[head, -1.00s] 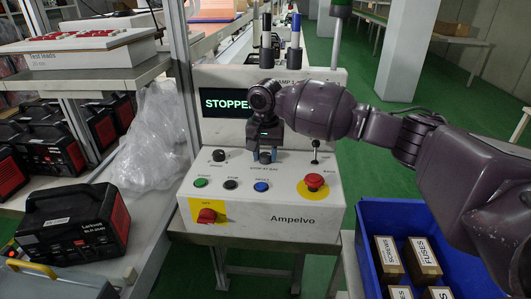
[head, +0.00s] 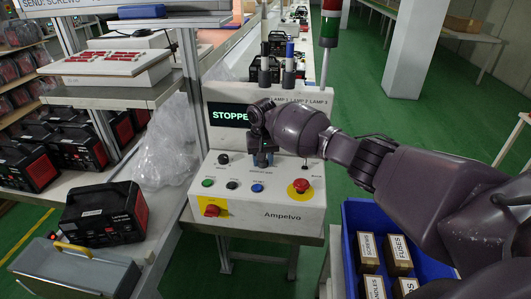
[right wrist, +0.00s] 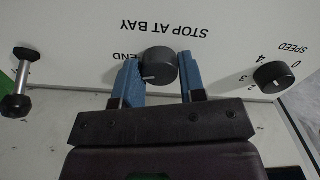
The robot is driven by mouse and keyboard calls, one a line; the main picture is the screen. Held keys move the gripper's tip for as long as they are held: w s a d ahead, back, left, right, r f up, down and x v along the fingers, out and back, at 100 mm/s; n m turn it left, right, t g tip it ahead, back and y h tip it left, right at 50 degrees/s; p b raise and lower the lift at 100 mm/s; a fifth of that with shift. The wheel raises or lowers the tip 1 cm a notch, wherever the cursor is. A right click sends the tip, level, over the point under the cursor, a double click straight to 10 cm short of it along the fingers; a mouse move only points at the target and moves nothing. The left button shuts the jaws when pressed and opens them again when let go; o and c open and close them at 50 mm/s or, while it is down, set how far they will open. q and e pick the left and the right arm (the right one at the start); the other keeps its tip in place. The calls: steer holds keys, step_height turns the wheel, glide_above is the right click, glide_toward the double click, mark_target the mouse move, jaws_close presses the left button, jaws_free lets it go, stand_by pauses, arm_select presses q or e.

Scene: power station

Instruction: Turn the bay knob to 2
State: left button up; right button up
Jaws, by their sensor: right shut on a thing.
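The bay knob (right wrist: 158,66) is a dark round knob under the upside-down "STOP AT BAY" print in the right wrist view. A pale mark on its face points towards the lower left of that view. The word "END" shows beside it; other position labels are hidden. My right gripper (right wrist: 160,80) has its blue fingers on either side of the knob and is shut on it. In the head view, my right gripper (head: 262,159) reaches down to the white console (head: 290,215) and hides most of the knob. My left gripper is not in view.
A speed knob (right wrist: 274,77) and a small lever (right wrist: 20,82) flank the bay knob. The console has buttons, a red emergency stop (head: 301,186), a red switch (head: 211,210) and a screen (head: 228,114) reading "STOPPE…". A blue crate (head: 349,240) of boxes stands at right.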

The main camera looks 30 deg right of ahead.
steer(key=shift+r+n+p, duration=0.15)
steer(key=shift+n+p, duration=0.85)
steer(key=shift+p, duration=0.15)
steer(key=shift+n+p, duration=0.35)
steer(key=shift+n, duration=1.25)
steer(key=n+p, duration=0.1)
steer(key=n, duration=0.3)
steer(key=shift+n, duration=0.3)
steer(key=n, duration=0.3)
steer(key=shift+n, duration=0.3)
steer(key=n, duration=0.3)
steer(key=shift+n, duration=0.3)
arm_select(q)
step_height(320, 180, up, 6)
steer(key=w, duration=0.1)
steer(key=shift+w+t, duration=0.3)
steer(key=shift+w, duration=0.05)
arm_select(e)
steer(key=shift+n, duration=1.6)
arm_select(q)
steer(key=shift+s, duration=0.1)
